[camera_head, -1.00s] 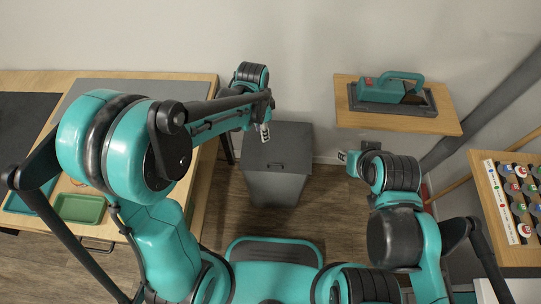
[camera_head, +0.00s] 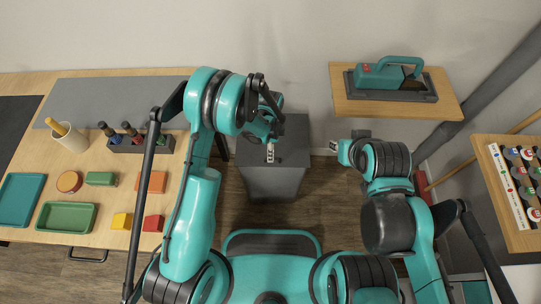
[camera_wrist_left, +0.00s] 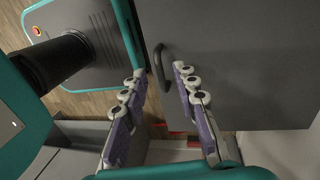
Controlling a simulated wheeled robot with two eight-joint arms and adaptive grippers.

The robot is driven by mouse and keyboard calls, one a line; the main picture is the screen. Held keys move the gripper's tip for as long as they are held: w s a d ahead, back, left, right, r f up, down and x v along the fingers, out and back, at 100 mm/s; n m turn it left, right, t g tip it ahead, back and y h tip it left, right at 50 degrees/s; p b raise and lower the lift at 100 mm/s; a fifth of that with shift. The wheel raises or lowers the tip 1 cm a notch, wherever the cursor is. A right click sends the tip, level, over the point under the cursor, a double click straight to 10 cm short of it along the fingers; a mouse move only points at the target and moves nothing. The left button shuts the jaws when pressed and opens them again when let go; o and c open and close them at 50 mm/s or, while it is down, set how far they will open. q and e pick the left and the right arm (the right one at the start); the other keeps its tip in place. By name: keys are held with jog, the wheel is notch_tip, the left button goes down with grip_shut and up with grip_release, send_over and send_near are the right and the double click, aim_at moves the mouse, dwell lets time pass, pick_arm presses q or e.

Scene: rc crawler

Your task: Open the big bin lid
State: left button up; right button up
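The big bin (camera_head: 272,183) is dark grey and stands on the floor against the wall. Its flat lid (camera_head: 296,137) is down. My left gripper (camera_head: 270,153) is over the front part of the lid and hides the handle in the head view. In the left wrist view my left gripper (camera_wrist_left: 158,72) is open, with its two fingers apart. The black lid handle (camera_wrist_left: 160,66) shows between the fingertips, near the edge of the grey lid (camera_wrist_left: 240,60); contact cannot be told. My right gripper (camera_head: 338,147) is to the right of the bin, away from it; its fingers are too small to judge.
A wooden table (camera_head: 110,185) on the left holds trays, blocks and a grey rack. A wall shelf (camera_head: 440,108) at the right holds a teal tool (camera_head: 388,75). Another wooden shelf (camera_head: 490,190) with round pieces is at the far right.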

pick_arm(q)
jog(key=shift+s+f, duration=0.1)
jog(key=shift+f, duration=0.55)
grip_shut()
jog(key=shift+r, duration=0.15)
